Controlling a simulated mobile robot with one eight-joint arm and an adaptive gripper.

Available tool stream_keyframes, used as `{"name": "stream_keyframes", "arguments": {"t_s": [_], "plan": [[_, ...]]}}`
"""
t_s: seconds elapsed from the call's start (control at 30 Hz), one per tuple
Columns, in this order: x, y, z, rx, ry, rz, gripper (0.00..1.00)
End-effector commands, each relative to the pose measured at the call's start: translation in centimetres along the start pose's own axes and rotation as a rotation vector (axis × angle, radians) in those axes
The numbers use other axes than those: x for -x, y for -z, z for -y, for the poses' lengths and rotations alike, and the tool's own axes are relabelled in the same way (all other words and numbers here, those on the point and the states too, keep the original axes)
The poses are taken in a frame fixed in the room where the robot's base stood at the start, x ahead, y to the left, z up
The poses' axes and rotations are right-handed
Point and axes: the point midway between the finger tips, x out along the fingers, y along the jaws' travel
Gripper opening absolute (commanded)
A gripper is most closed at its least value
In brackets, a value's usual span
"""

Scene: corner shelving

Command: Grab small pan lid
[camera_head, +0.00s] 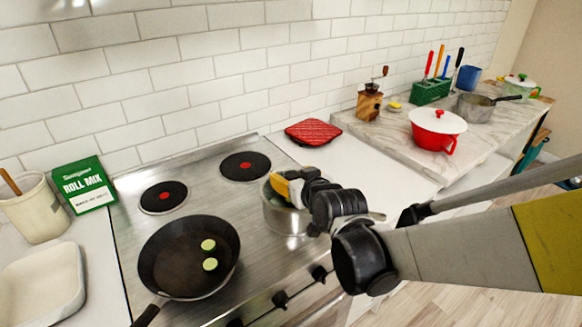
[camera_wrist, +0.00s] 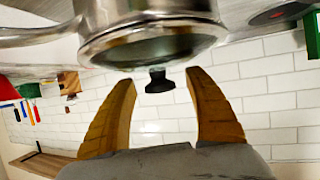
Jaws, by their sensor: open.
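The small pan (camera_head: 287,220) is a shiny metal pan on the right front of the stove, partly hidden by my gripper in the head view. In the wrist view the pan (camera_wrist: 110,15) appears upside down at the top. Its lid (camera_wrist: 150,52) has a metal rim and a glass-like middle, and sits on the pan. The lid's dark knob (camera_wrist: 159,82) shows between my two fingers. My gripper (camera_head: 283,188) is over the pan, with its yellow fingers open and apart; in the wrist view the gripper (camera_wrist: 162,76) has a finger on each side of the knob. Contact is not visible.
A black frying pan (camera_head: 188,258) with two green slices is on the stove's left front. A red trivet (camera_head: 313,132) lies behind on the counter. A red pot (camera_head: 437,130) and a grey saucepan (camera_head: 474,108) stand to the right. The tiled wall (camera_head: 230,80) is close behind.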

Motion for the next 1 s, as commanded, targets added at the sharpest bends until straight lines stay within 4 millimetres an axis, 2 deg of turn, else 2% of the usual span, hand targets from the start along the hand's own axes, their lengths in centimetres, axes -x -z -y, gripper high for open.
{"name": "stream_keyframes", "arguments": {"t_s": [0.07, 0.27, 0.73, 0.87, 1.0], "plan": [[0.1, 0.1, 0.0, 0.0, 0.0, 0.0, 0.62], [0.1, 0.0, 0.0, 0.0, 0.0, 0.0, 0.02], [0.2, 0.3, 0.0, 0.0, 0.0, 0.001, 0.0], [0.7, 1.5, 0.0, 0.0, 0.0, 0.0, 0.0], [1.6, 3.7, 0.0, 0.0, 0.0, 0.0, 0.0]]}}
